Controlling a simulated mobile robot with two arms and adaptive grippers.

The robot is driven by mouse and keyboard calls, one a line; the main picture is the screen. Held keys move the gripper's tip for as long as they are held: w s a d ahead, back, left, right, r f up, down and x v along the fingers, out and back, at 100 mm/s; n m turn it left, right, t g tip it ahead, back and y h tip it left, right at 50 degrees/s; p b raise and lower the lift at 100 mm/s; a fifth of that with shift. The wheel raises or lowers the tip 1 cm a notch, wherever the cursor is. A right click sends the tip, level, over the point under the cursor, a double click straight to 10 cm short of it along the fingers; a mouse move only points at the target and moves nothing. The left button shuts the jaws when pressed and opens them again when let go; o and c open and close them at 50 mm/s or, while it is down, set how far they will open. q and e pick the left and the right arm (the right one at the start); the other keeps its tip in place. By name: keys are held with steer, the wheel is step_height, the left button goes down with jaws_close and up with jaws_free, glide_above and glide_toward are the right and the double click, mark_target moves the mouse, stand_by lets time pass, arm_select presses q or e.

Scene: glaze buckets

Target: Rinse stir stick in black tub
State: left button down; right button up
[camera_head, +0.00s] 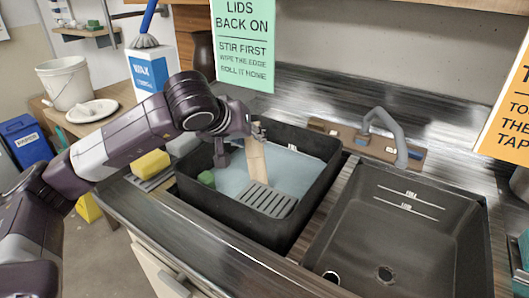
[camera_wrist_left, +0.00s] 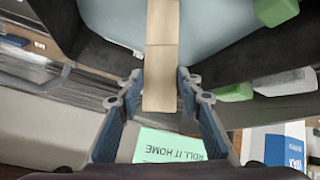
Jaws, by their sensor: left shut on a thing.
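The wooden stir stick (camera_head: 257,165) is a flat pale paddle. My left gripper (camera_head: 243,142) is shut on its upper end, over the far part of the black tub (camera_head: 262,236). The stick slants down into the tub, its lower end by a grey slotted rack. The tub holds pale blue water (camera_head: 292,170); I cannot tell how deep the stick reaches. In the left wrist view the stick (camera_wrist_left: 161,55) runs between the fingertips (camera_wrist_left: 159,84). My right gripper is not in view.
A green block (camera_head: 206,178) sits at the tub's left side. A yellow sponge (camera_head: 151,164) lies left of the tub. A dark sink (camera_head: 400,232) and a grey faucet (camera_head: 388,133) are on the right. A blue and white box (camera_head: 150,75) stands behind my arm.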

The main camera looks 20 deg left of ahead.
arm_select(q)
steer(key=w, duration=0.1)
steer(key=w+a+h+p, duration=0.1)
steer(key=shift+w+r, duration=0.15)
steer(key=shift+w, duration=0.2)
steer(key=w+a+r+p, duration=0.2)
steer(key=a+r+p, duration=0.1)
steer(key=r+p, duration=0.4)
steer(key=w+a+r+p, duration=0.3)
steer(key=r+p, duration=0.4)
steer(key=r, duration=0.2)
steer(key=shift+w+a+r+h+p, duration=0.2)
steer(key=shift+w+r+h+p, duration=0.1)
steer(key=shift+p, duration=0.1)
stand_by(0.7)
step_height(320, 180, up, 5)
steer(key=p, duration=0.4)
steer(key=shift+d+f, duration=0.1)
stand_by(0.5)
